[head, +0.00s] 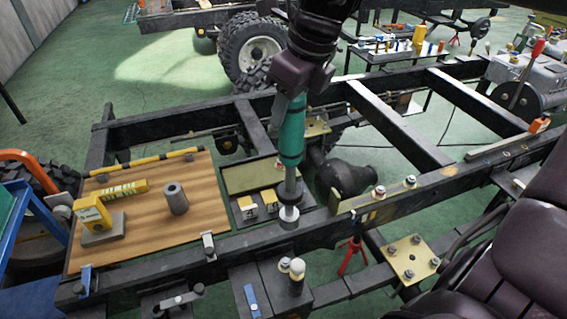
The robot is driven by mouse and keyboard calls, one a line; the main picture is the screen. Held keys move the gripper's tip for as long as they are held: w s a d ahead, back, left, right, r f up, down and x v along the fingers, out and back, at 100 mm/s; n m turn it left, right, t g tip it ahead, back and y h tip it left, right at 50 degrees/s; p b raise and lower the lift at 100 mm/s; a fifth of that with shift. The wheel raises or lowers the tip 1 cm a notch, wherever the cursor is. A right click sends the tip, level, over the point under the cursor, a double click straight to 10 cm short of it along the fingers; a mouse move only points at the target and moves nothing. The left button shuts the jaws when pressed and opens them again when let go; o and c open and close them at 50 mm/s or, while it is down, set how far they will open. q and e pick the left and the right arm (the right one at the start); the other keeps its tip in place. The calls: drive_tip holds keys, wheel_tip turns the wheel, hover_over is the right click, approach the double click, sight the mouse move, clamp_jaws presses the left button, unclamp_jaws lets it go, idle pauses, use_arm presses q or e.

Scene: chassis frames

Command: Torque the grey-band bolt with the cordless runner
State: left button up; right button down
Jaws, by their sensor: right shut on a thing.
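My right gripper (292,85) is shut on the teal cordless runner (291,130) and holds it nearly upright, nose down. The runner's grey shaft and nose end over the near rail of the chassis frame, at a pale round piece (288,219). I cannot tell whether the nose touches it, and any bolt under it is hidden. My left gripper is not in view.
A wooden board (140,240) at left holds a yellow device (92,213), a grey cylinder (175,198) and a yellow-black bar (145,162). A dark tray (243,203) with yellow-topped blocks lies beside the runner. A plate with several bolts (411,258) is at front right.

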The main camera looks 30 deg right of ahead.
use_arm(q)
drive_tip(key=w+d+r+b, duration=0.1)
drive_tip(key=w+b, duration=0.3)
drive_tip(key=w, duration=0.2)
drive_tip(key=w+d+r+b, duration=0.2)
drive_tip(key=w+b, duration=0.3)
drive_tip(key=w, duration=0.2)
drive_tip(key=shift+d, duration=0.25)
use_arm(e)
wheel_tip(320, 180, down, 11)
drive_tip(key=s+a+n, duration=0.2)
drive_tip(key=shift+s+a+y, duration=0.3)
drive_tip(key=shift+a, duration=0.1)
use_arm(q)
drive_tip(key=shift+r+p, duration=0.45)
drive_tip(key=shift+p, duration=0.05)
idle(0.5)
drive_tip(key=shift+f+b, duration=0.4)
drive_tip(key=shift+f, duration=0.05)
use_arm(e)
drive_tip(key=shift+f, duration=1.2)
idle(1.0)
use_arm(q)
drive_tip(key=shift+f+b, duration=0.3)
drive_tip(key=shift+b, duration=0.05)
use_arm(e)
drive_tip(key=shift+f, duration=0.55)
idle(0.3)
drive_tip(key=shift+s+f, duration=0.15)
idle(0.4)
